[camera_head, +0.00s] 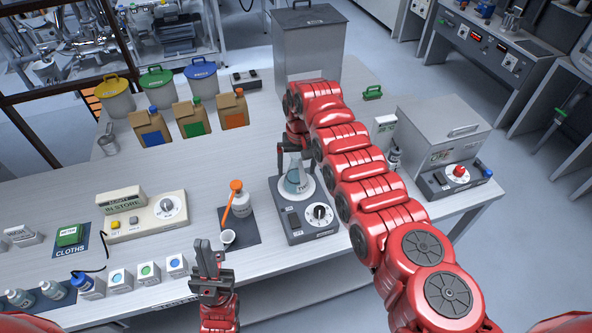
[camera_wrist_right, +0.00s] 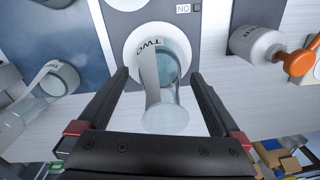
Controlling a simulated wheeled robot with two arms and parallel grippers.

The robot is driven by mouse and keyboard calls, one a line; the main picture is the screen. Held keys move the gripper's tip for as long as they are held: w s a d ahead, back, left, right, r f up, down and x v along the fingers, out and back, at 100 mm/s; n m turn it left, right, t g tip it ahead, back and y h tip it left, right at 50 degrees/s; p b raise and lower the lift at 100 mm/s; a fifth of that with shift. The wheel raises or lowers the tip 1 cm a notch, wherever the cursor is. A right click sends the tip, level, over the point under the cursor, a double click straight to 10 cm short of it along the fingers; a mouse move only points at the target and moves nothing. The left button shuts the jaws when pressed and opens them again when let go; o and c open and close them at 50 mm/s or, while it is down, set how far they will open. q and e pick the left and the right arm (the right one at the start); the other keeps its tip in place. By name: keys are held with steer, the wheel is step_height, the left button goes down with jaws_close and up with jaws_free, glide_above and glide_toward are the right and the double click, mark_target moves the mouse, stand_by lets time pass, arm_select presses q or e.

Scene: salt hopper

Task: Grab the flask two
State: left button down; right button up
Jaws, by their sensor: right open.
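Flask two (camera_head: 297,181) is a clear conical flask with some bluish liquid. It stands on the round white plate of a grey stirrer unit (camera_head: 292,222). In the right wrist view flask two (camera_wrist_right: 163,88) shows a white label reading TWO. My right gripper (camera_head: 292,150) is at the flask's upper part, partly hidden by my own arm in the head view. In the wrist view its two dark fingers are wide apart, one on either side of the flask, with gaps to the glass. My left gripper (camera_head: 207,262) is low in front of the table edge, apart from everything; its finger gap is unclear.
A grey hopper box (camera_head: 308,45) stands behind. Another flask (camera_wrist_right: 42,92) is at the wrist view's left. A lidded metal unit (camera_head: 440,135) is at right.

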jaws_close()
stand_by(0.5)
steer(key=shift+w, duration=0.1)
